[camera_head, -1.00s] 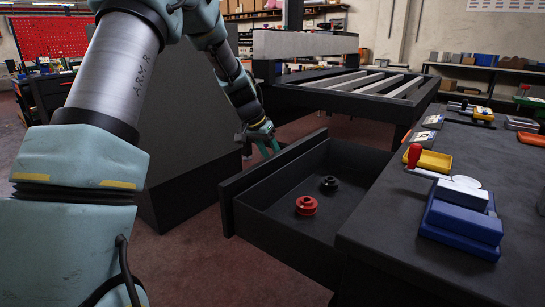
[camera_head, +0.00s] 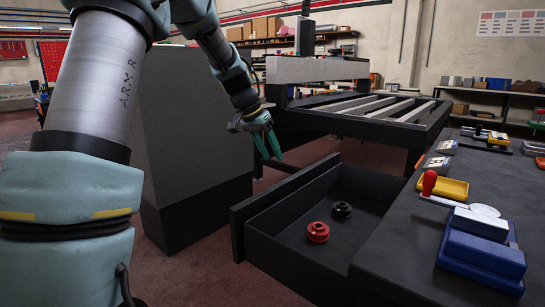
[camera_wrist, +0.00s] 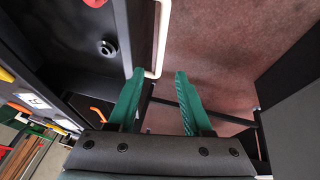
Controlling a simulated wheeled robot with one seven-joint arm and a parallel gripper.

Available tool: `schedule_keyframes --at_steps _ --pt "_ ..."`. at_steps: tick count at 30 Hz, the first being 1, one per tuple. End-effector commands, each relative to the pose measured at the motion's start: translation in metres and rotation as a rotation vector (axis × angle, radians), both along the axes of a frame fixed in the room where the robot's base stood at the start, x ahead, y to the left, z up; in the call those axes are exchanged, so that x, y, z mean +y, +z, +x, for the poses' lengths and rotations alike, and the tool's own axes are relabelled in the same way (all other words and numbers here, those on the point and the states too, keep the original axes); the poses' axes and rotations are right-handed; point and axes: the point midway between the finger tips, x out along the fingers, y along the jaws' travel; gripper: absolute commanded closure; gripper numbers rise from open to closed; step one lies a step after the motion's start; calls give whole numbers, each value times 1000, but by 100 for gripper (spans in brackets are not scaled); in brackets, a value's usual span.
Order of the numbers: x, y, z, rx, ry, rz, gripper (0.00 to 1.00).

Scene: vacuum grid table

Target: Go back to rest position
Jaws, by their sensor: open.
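My gripper (camera_head: 267,143) is open and empty in the head view, above and behind the far end of the open drawer (camera_head: 240,237). In the wrist view my gripper (camera_wrist: 156,76) shows two green fingers spread apart, with a pale bar handle (camera_wrist: 161,40) of the drawer just beyond the left finger. I cannot tell from the wrist view whether that finger touches the handle; in the head view the gripper looks apart from the drawer front. A red knob-like part (camera_head: 318,232) and a black one (camera_head: 342,210) lie in the drawer.
The dark worktop (camera_head: 400,245) at the right carries a blue block holder (camera_head: 482,255), a yellow tray (camera_head: 447,188) and a red-handled tool (camera_head: 429,183). A slatted grid table (camera_head: 375,108) stands behind. Reddish floor (camera_head: 205,255) is free left of the drawer.

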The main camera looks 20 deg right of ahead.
Motion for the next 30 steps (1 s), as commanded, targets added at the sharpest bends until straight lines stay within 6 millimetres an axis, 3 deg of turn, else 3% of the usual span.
schedule_keyframes --at_steps 5,8,11,15,18,24,30 --pt "2 -1 -1 1 5 3 50" --pt "22 -7 -6 10 55 29 50" --pt "65 -21 -20 29 170 84 50" --pt "147 -46 -60 61 396 177 50" --pt "191 -60 -90 77 527 220 50" --pt "250 -81 -146 103 717 272 50" --pt "289 -98 -200 126 868 300 50"
